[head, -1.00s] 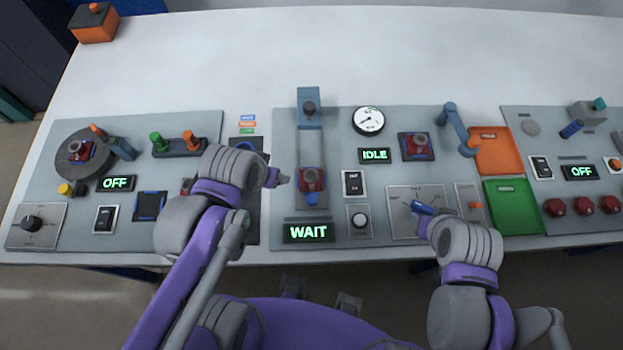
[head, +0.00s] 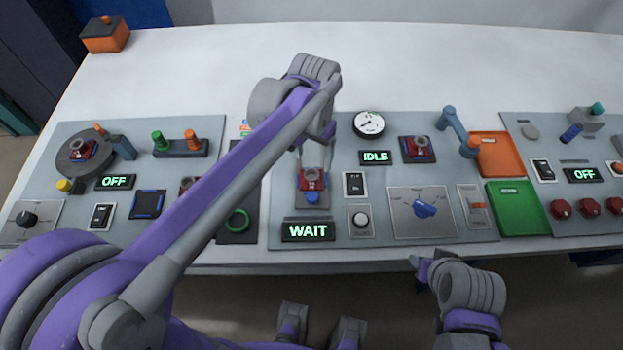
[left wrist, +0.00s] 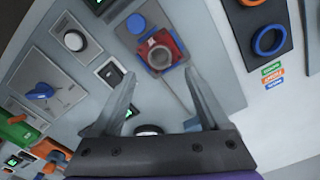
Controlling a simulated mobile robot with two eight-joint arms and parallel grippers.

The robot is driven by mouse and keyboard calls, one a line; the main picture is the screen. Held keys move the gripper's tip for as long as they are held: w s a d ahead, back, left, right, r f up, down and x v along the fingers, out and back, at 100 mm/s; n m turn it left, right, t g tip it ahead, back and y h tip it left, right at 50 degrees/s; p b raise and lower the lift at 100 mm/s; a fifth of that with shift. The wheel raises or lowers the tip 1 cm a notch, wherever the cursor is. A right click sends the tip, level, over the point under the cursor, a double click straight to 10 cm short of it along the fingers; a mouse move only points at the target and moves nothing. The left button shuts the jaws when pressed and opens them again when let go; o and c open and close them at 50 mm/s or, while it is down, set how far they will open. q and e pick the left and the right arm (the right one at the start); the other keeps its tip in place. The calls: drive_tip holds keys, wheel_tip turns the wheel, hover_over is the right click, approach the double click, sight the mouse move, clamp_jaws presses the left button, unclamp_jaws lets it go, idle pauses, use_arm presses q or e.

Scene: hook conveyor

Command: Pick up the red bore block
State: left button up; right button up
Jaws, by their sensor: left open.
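A red bore block (head: 312,181) with a round grey bore sits at the near end of the conveyor track in the middle panel. It also shows in the left wrist view (left wrist: 160,50), beyond the fingertips and apart from them. Other red blocks sit on the dark square pad at right (head: 418,148), on the round turntable (head: 82,150) and partly behind my left arm (head: 188,185). My left gripper (left wrist: 160,76) is open and empty, above the track; in the head view the arm partly hides it. My right gripper (head: 420,267) is off the table's front edge; its jaws are unclear.
The WAIT display (head: 308,231) lies in front of the track. A gauge (head: 369,124), the IDLE display (head: 375,157) and a blue selector knob (head: 425,209) lie to its right. Orange (head: 497,155) and green (head: 517,208) trays lie farther right.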

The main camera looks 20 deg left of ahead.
sight(311, 179)
use_arm(q)
drive_tip(key=shift+s+a+f, duration=0.1)
drive_tip(key=shift+s+f, duration=0.05)
drive_tip(key=shift+f, duration=1.35)
drive_tip(key=shift+s+a+f, duration=0.1)
drive_tip(key=shift+s+f, duration=0.05)
drive_tip(key=shift+f, duration=1.3)
clamp_jaws()
